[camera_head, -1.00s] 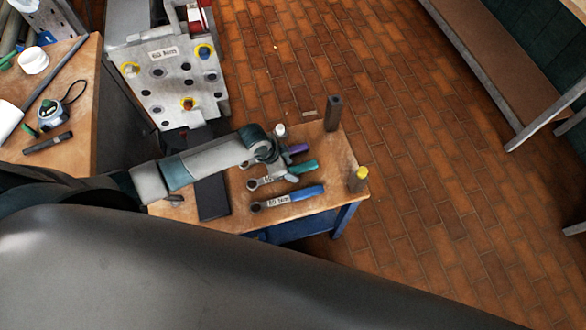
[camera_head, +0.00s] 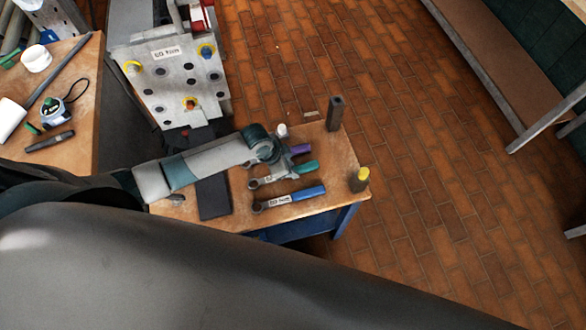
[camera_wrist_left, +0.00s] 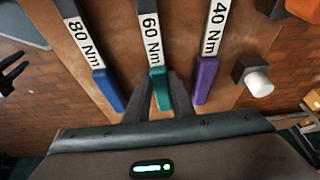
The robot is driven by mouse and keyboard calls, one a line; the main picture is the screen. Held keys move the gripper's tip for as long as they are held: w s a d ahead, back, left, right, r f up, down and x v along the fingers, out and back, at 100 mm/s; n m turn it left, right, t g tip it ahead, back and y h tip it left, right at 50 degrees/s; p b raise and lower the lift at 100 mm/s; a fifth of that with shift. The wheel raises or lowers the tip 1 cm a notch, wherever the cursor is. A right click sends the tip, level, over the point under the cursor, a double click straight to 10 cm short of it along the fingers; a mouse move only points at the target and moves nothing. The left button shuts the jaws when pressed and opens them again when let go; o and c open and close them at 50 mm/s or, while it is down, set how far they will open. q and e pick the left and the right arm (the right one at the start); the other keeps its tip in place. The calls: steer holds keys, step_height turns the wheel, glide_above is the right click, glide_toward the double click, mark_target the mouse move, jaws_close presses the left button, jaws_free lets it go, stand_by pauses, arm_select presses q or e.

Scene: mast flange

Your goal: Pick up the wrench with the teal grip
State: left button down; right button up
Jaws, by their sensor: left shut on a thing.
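The wrench with the teal grip (camera_head: 307,167) lies on the small wooden table between the other two wrenches. In the left wrist view its teal grip (camera_wrist_left: 160,88) and "60 Nm" label show. My left gripper (camera_wrist_left: 158,93) is shut on the teal grip, one finger on each side. In the head view the left gripper (camera_head: 289,172) is over the wrench and hides part of it. The wrench appears to be still at table level. My right gripper is not in view.
The blue-grip "80 Nm" wrench (camera_head: 290,198) and the purple-grip "40 Nm" wrench (camera_wrist_left: 205,82) lie on either side. A dark post (camera_head: 334,114), a yellow-topped post (camera_head: 359,179) and a dark pad (camera_head: 213,197) are on the table. A metal flange block (camera_head: 178,85) stands behind.

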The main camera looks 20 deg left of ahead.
arm_select(q)
steer(key=shift+r, duration=0.15)
steer(key=shift+w+r+b, duration=0.1)
steer(key=shift+r+b, duration=0.2)
steer(key=shift+r, duration=0.3)
step_height(320, 180, up, 2)
steer(key=shift+r+b, duration=0.15)
steer(key=shift+b, duration=0.25)
steer(key=d+r+b, duration=0.1)
steer(key=d+r, duration=0.2)
steer(key=d, duration=0.2)
steer(key=w+d+r+b, duration=0.1)
steer(key=d+r+b, duration=0.1)
steer(key=d+r, duration=0.2)
steer(key=d, duration=0.2)
steer(key=shift+d, duration=0.3)
steer(key=shift+w+r, duration=0.15)
steer(key=shift+r, duration=0.05)
